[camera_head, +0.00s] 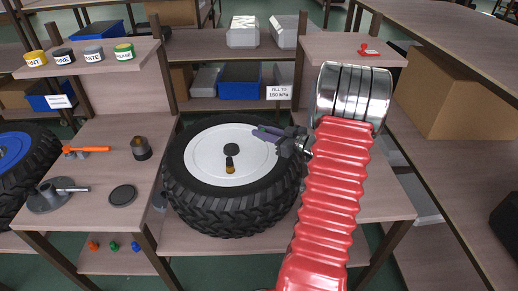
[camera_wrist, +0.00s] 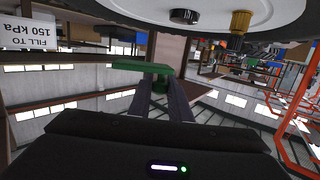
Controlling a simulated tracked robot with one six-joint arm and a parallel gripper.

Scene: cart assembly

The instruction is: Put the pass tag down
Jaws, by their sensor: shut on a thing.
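A green piece, which I take to be the pass tag (camera_wrist: 143,65), is held between the tips of my gripper (camera_wrist: 160,82) in the wrist view. It shows as a flat green bar with a smaller green part below it. A red tag-like piece (camera_head: 369,50) lies on the raised shelf (camera_head: 325,46) at upper right.
The black-tyred wheel (camera_head: 240,205) lies flat on the bench. A left table holds an orange-handled tool (camera_head: 88,149), a dark disc (camera_head: 122,195) and a metal-based tool (camera_head: 48,197). The shelf around the red piece has bare room.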

